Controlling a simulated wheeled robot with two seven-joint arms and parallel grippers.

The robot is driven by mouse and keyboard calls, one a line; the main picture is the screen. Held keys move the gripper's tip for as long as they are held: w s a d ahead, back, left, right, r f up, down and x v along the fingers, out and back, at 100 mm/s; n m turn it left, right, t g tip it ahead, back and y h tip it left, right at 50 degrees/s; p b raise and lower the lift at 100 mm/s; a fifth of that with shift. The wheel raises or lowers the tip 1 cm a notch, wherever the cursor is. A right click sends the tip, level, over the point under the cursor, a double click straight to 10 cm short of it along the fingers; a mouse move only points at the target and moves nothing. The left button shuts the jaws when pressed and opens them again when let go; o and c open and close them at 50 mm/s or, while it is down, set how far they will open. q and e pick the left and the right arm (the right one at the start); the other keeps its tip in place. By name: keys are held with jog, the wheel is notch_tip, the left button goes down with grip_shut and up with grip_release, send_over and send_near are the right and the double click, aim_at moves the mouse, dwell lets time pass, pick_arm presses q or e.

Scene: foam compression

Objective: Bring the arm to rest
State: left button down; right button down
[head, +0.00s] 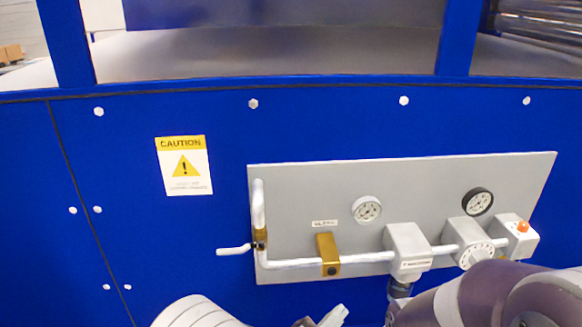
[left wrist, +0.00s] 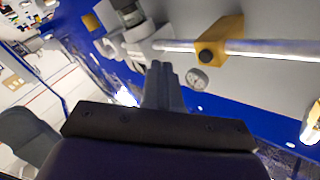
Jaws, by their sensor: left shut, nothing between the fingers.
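My left gripper (head: 333,316) shows at the bottom edge of the head view, below the grey panel and apart from it. In the left wrist view its two fingers (left wrist: 163,85) are together, shut with nothing between them. Part of my left arm (head: 200,313) shows at the bottom, left of the gripper. My purple and grey right arm (head: 500,295) fills the bottom right corner and covers the area under the panel's right end. No fingers of my right gripper can be made out.
A blue machine wall (head: 130,245) stands in front. Its grey panel (head: 300,200) carries a white pipe (head: 295,263), a small white lever (head: 233,250), a brass bracket (head: 328,254), gauges (head: 367,210) and a box with an orange button (head: 522,227). A caution sign (head: 184,166) is at left.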

pick_arm(q)
jog(key=s+a+f+n+g+y, duration=0.5)
jog(key=a+f+n+g+y, duration=0.35)
jog(key=a, duration=0.45)
jog(key=s+a+r+n+g+y, duration=0.1)
jog(key=s+a+r+n+y, duration=0.1)
jog(key=a, duration=0.6)
jog(key=s+a+r+n+g+y, duration=0.1)
jog(key=s+a+r+n, duration=0.3)
jog(key=a, duration=0.5)
jog(key=shift+s+r+g+y, duration=0.35)
jog(key=shift+s+g, duration=0.1)
jog(key=shift+g, duration=0.2)
jog(key=shift+s, duration=0.1)
